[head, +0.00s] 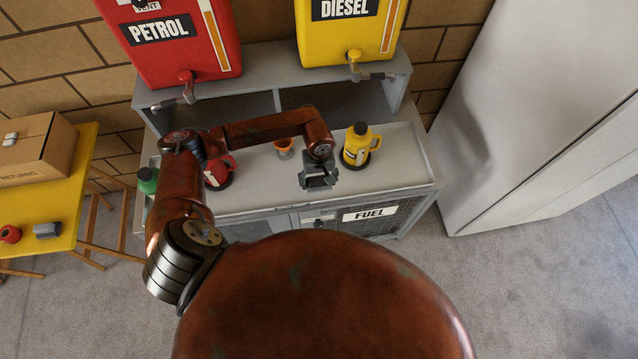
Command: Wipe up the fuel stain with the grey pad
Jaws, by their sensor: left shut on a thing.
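My left gripper (318,178) is low over the front middle of the grey fuel bench (265,200), pointing down. It is shut on what looks like the grey pad, which is mostly hidden by the fingers. I cannot tell whether the pad touches the bench top. I see no fuel stain on the visible bench top; the part under the gripper and arm is hidden. My right gripper is not in view.
A yellow jug (361,146) stands just right of the gripper; a red jug (220,172), an orange funnel-like piece (283,147) and a green-topped bottle (148,180) are left. Petrol (175,45) and diesel (350,30) tanks stand behind. A yellow table (60,205) holds a box (38,150).

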